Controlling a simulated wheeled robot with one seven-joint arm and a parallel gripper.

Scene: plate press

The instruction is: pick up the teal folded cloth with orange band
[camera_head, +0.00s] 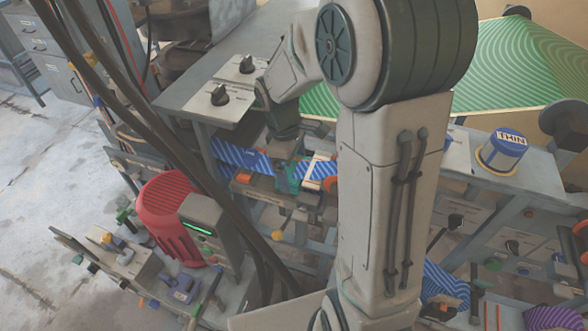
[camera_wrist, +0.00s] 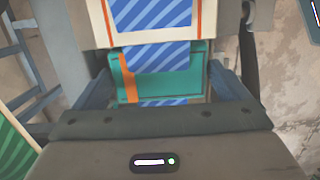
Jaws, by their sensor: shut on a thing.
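The teal folded cloth with its orange band (camera_wrist: 172,86) lies between the two fingers of my gripper (camera_wrist: 158,76) in the wrist view. My gripper is shut on it, with a finger at each side. A blue striped strip covers the middle of the cloth's far part, and blue stripes also show below its near edge. In the head view the teal cloth (camera_head: 288,180) is small and partly hidden, beneath my gripper (camera_head: 289,162) at the press front. I cannot tell whether it is lifted clear of its support.
A blue striped sheet (camera_head: 240,157) runs along the press front. A grey panel with black knobs (camera_head: 220,96) stands behind. A red ribbed motor (camera_head: 169,211) is at lower left, with dark cables crossing nearby.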

